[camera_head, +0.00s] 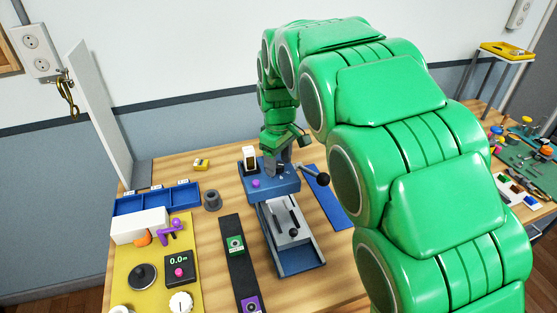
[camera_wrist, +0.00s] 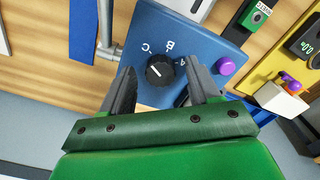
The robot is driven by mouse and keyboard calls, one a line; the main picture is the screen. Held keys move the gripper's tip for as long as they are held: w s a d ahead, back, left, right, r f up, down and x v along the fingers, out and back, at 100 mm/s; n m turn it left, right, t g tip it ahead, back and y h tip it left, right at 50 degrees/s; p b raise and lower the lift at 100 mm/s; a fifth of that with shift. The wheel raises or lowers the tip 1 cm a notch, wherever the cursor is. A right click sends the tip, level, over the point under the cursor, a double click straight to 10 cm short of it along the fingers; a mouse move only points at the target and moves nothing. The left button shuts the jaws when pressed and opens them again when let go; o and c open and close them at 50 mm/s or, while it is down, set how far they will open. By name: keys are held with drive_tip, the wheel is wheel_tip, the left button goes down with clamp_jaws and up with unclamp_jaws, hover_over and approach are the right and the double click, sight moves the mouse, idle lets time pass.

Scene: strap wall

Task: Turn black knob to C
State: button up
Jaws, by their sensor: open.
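The black knob (camera_wrist: 160,70) is round and sits on the blue panel (camera_wrist: 215,40) of a bench machine. White letters, among them B and C, are printed around its far side. I cannot tell for sure which letter its light mark points at. My gripper (camera_wrist: 162,82) is open, with one finger on each side of the knob and a visible gap on both sides. In the head view my gripper (camera_head: 283,165) is over the top of the blue machine (camera_head: 285,185), and the knob is hidden there.
A purple button (camera_wrist: 225,66) sits on the panel close to the right finger. A lever with a black ball (camera_head: 322,178) sticks out at the machine's right. A dark strip with buttons (camera_head: 232,265) and a yellow board (camera_head: 140,260) lie to the left.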

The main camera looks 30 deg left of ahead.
sight(280, 165)
drive_tip(key=shift+r, duration=0.1)
wheel_tip(280, 165, up, 8)
drive_tip(key=shift+f, duration=0.25)
idle(0.6)
drive_tip(key=shift+d+r, duration=0.1)
drive_tip(key=shift+d, duration=0.15)
drive_tip(key=s+d+r+m, duration=0.1)
drive_tip(key=s+d+m, duration=0.2)
drive_tip(key=d, duration=0.7)
drive_tip(key=s+d+r+m, duration=0.1)
drive_tip(key=s+d+m, duration=0.2)
drive_tip(key=d, duration=0.7)
drive_tip(key=s+d+r+m, duration=0.1)
drive_tip(key=s+d+m, duration=0.15)
drive_tip(key=d, duration=0.65)
drive_tip(key=s+d+f+m+g, duration=0.1)
drive_tip(key=s+d+f+m, duration=0.1)
drive_tip(key=s+d, duration=0.5)
drive_tip(key=s+d+f+m, duration=0.3)
drive_tip(key=s+d+m, duration=0.2)
drive_tip(key=s, duration=0.9)
drive_tip(key=shift+s+d+f+g, duration=0.2)
drive_tip(key=shift+s+d+g, duration=0.2)
drive_tip(key=shift+d, duration=0.8)
